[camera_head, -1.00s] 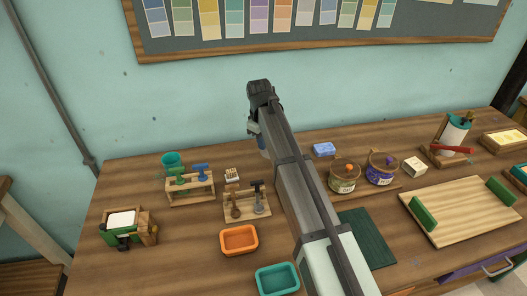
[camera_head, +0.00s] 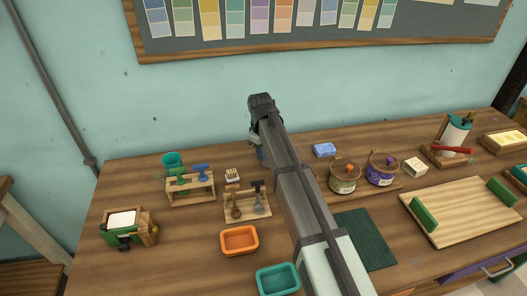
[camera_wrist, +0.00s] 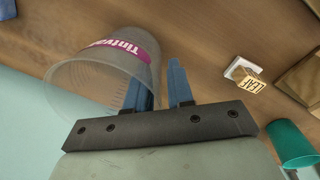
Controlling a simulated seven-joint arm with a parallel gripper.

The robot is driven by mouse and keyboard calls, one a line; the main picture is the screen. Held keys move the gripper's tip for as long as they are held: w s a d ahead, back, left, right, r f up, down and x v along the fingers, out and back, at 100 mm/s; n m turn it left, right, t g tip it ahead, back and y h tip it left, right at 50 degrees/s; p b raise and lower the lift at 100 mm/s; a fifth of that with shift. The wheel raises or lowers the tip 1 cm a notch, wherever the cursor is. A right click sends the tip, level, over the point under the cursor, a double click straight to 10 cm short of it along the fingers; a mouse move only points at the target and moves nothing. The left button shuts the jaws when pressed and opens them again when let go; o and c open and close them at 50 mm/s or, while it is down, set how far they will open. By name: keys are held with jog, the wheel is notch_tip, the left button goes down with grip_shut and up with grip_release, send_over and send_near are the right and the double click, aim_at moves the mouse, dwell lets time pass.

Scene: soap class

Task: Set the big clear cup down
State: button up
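The big clear cup (camera_wrist: 88,82) is see-through with a pink label. In the wrist view it is at the left, its wide mouth towards the lower left and its base towards the wooden table. My gripper (camera_wrist: 162,75) has two blue fingers, set apart. One finger shows through the clear wall, and the other is outside the cup with a gap beside it. I cannot tell whether the base touches the table. In the head view my gripper (camera_head: 259,152) is low at the back of the table, and my arm hides the cup.
A block marked LEAF (camera_wrist: 250,84) and a teal cup (camera_wrist: 291,142) show in the wrist view. Orange (camera_head: 239,239) and teal (camera_head: 277,279) trays are in front.

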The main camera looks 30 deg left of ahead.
jog(key=shift+o, duration=0.7)
notch_tip(320, 180, up, 12)
jog(key=s, duration=0.1)
jog(key=shift+r, duration=0.15)
